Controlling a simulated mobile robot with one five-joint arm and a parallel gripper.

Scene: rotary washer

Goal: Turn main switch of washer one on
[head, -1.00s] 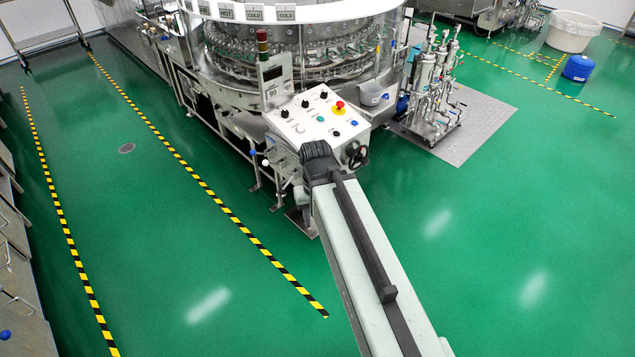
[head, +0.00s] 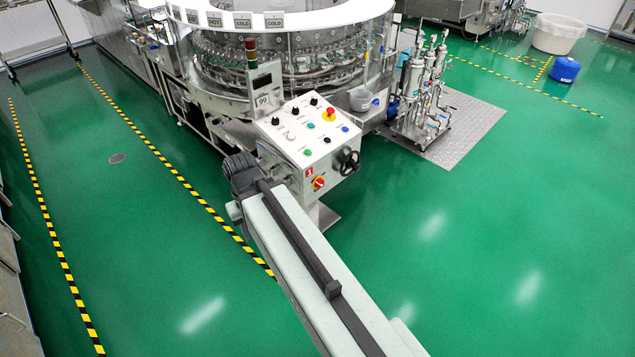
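The washer (head: 290,62) is a large round machine at the top centre of the head view. Its control box (head: 308,128) stands in front, with several knobs and buttons and a red emergency button on the sloped top. On the front face is a red and yellow rotary switch (head: 318,183), beside a red label (head: 309,171) that seems to read 1. I cannot read the switch position. My gripper (head: 238,170) is the dark end of my arm, left of the control box and apart from the switch in the picture. Its fingers are not clearly visible.
A black handwheel (head: 349,161) sticks out at the box's right side. A pipe stand (head: 422,95) on a metal floor plate (head: 460,130) is to the right. Green floor (head: 480,250) is free at the right front. Yellow-black tape (head: 150,145) runs along the left.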

